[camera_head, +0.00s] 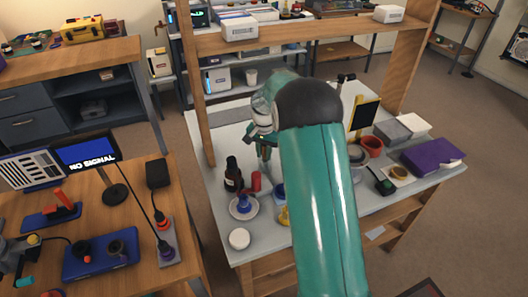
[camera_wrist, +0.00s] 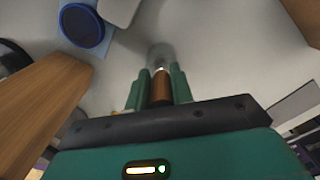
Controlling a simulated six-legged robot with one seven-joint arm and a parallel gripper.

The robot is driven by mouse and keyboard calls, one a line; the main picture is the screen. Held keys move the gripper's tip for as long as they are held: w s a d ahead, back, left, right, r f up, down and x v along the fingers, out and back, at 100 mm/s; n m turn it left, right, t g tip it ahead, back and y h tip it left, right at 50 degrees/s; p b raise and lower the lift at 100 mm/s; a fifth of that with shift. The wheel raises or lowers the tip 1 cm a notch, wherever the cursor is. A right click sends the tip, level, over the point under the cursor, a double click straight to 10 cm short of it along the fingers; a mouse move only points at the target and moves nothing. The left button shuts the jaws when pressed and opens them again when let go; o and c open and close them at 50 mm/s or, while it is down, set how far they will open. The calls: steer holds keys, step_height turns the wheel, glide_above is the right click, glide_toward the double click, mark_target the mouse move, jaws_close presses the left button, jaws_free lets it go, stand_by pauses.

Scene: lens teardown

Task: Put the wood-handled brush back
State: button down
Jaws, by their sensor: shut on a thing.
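The wood-handled brush shows in the wrist view as a brown handle (camera_wrist: 160,88) with a pale, blurred tip beyond it. My gripper (camera_wrist: 160,82) has its two green fingers shut on either side of this handle. The brush points away from the wrist, over a pale grey surface; whether it touches that surface I cannot tell. In the head view my gripper (camera_head: 263,137) is over the back left part of the grey-topped bench (camera_head: 215,140). The brush cannot be made out there, and my teal arm hides the middle of the bench.
A dark bottle (camera_head: 232,174), a red cylinder (camera_head: 256,182) and a blue jar (camera_head: 243,204) on a white dish stand at the bench's left. A wooden post (camera_head: 198,90) rises beside my gripper. A purple box (camera_head: 430,156) and a red cup (camera_head: 372,146) are at right.

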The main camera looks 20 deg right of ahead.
steer(key=shift+f, duration=0.6)
steer(key=c, duration=1.1)
jaws_free()
steer(key=shift+c, duration=0.2)
steer(key=shift+r, duration=0.1)
step_height(320, 180, up, 14)
steer(key=shift+f, duration=0.15)
